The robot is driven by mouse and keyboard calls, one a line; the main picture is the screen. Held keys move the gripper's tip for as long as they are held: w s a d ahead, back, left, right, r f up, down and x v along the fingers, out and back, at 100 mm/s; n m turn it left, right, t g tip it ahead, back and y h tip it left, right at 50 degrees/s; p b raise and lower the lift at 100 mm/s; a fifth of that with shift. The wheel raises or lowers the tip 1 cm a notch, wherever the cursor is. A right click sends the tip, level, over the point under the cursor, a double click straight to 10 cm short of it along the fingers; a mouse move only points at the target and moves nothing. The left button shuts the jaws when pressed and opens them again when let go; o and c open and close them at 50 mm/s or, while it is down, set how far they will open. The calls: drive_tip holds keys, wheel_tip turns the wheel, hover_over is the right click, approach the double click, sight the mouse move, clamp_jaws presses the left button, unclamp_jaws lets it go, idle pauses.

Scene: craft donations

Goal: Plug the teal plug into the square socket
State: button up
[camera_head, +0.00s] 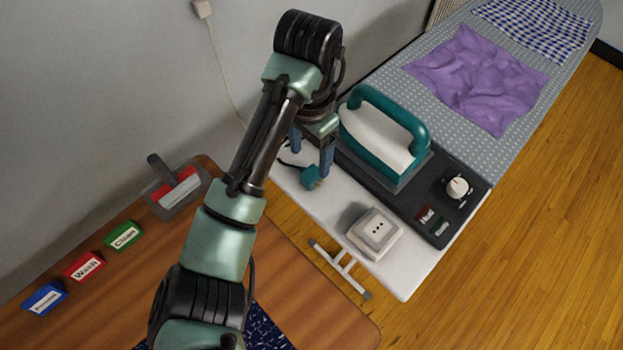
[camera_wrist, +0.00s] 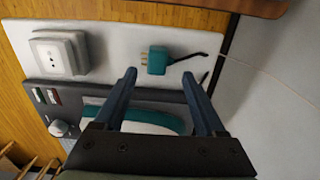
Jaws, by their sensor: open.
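The teal plug (camera_head: 312,178) lies on the white end of the ironing board, and its dark cord trails off behind it. In the wrist view the plug (camera_wrist: 157,61) shows metal prongs toward the socket side and lies just beyond my fingertips. The white square socket (camera_head: 375,234) sits on the same white surface, apart from the plug, with several small holes in its face. It also shows in the wrist view (camera_wrist: 58,56). My gripper (camera_head: 311,158) is open and empty near the plug. In the wrist view its fingers (camera_wrist: 159,76) are spread wide.
A teal-and-white iron (camera_head: 385,133) stands on a dark panel with a knob (camera_head: 457,188) and red and green switches. Purple cloth (camera_head: 480,77) lies farther along the board. A wooden table (camera_head: 300,297) at the lower left holds labelled blocks (camera_head: 84,267) and a grey-red holder (camera_head: 178,190).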

sight(311, 173)
drive_tip(key=shift+f, duration=0.45)
drive_tip(key=shift+s+d+f, duration=0.1)
drive_tip(key=shift+f, duration=1.2)
drive_tip(key=shift+s+d+f, duration=0.1)
drive_tip(key=shift+f, duration=1.2)
drive_tip(key=c, duration=1.1)
wheel_tip(311, 173, up, 10)
drive_tip(key=p, duration=0.3)
drive_tip(key=shift+a+r, duration=0.1)
drive_tip(key=shift+c, duration=0.2)
